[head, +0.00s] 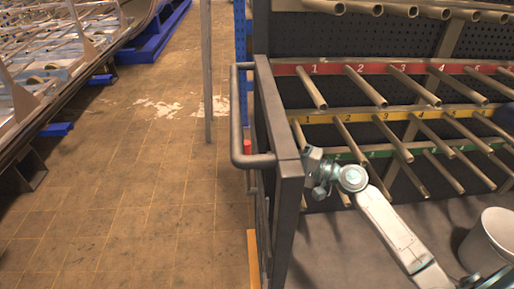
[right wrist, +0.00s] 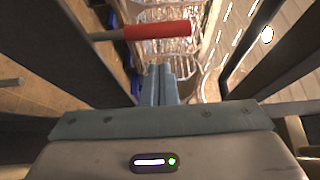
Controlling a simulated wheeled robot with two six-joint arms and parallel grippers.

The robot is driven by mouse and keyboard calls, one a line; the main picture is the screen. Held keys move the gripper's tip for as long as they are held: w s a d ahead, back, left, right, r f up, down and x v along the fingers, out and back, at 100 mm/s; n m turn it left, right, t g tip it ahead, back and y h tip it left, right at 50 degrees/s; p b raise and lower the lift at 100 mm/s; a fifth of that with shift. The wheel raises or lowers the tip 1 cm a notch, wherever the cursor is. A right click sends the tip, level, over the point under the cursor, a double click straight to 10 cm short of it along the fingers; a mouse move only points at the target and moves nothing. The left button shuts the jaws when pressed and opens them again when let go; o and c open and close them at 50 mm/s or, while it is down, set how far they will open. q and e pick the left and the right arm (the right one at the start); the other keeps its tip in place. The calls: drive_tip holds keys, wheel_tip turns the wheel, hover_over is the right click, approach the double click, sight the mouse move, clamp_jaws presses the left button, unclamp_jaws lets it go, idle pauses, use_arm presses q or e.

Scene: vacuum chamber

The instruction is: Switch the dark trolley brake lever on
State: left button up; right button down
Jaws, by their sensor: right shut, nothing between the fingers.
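The brake lever shows in the right wrist view as a grey rod with a red grip (right wrist: 158,30). It lies across the upper part of that view. My right gripper (right wrist: 158,72) is shut and empty, its blue-grey fingertips just below the grip in the picture. A small gap shows between them, and I cannot tell the depth. In the head view the dark trolley (head: 285,160) stands in the middle, with my right arm reaching to its upright post; the fingers are hidden there. A small red patch (head: 247,147) shows behind the trolley handle, perhaps the grip. My left gripper is not in view.
The dark handle bar (head: 238,115) sticks out on the trolley's left. Rows of numbered pegs (head: 365,85) fill the right side. A white bucket (head: 490,240) stands at lower right. The tiled floor (head: 120,190) to the left is mostly clear.

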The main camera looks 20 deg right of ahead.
drive_tip(key=p+x, duration=0.3)
drive_tip(key=x, duration=0.3)
drive_tip(key=shift+w+a+r, duration=0.15)
drive_tip(key=shift+w+a, duration=0.05)
drive_tip(key=shift+w, duration=0.05)
drive_tip(key=shift+w+a, duration=0.3)
drive_tip(key=shift+a, duration=0.05)
